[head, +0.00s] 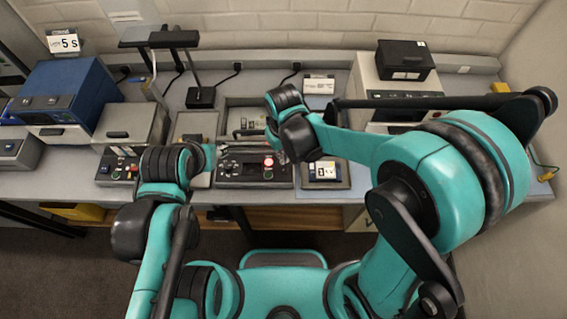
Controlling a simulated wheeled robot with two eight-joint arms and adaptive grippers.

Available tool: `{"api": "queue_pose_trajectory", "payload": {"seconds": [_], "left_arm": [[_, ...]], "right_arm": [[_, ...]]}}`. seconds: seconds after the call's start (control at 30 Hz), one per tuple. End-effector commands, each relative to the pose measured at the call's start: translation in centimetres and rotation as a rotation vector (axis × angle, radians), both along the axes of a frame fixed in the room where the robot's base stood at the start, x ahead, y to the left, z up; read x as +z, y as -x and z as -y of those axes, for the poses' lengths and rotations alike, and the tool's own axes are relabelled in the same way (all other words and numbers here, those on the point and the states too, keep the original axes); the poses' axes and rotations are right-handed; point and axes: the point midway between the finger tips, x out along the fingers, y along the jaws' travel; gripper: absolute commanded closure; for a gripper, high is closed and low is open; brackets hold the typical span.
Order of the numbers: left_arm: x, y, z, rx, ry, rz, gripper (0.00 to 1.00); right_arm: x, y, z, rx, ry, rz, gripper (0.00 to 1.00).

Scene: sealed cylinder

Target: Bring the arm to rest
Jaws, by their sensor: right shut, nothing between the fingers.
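My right arm reaches in from the right, and its wrist bends down over the middle of the bench. My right gripper (277,150) is shut and empty, close to the control box with the lit red button (240,170); I cannot tell if it touches the box. My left arm rises from the lower left. My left gripper (208,163) is at the bench's front, left of that control box, and its fingers are too hidden to read. I cannot make out a sealed cylinder.
A blue machine (75,90) and a grey box (130,125) stand at the left. A black lamp-like stand (200,97) is at the back. A black box (405,60) sits on a pale machine at the right, partly behind my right arm. A brick wall (300,25) closes the back.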

Motion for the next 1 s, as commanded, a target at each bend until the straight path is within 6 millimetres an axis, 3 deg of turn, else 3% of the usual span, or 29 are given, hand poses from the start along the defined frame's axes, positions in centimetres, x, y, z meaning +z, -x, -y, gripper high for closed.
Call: {"api": "queue_pose_trajectory", "payload": {"seconds": [0.13,0.73,0.87,1.0], "left_arm": [[0.9,0.0,0.0,0.000,0.000,0.000,0.60],[0.5,0.0,0.0,0.000,0.000,0.000,0.60],[-1.1,0.0,0.0,0.000,0.000,0.000,0.60],[-4.0,0.0,0.0,0.000,0.000,0.000,0.60]], "right_arm": [[1.1,0.0,0.0,0.000,0.000,0.000,1.00],[1.0,0.0,0.3,-0.007,-0.003,0.007,1.00],[1.2,0.0,2.0,-0.050,-0.022,0.051,1.00],[1.6,0.3,5.5,-0.146,-0.062,0.152,1.00]]}}
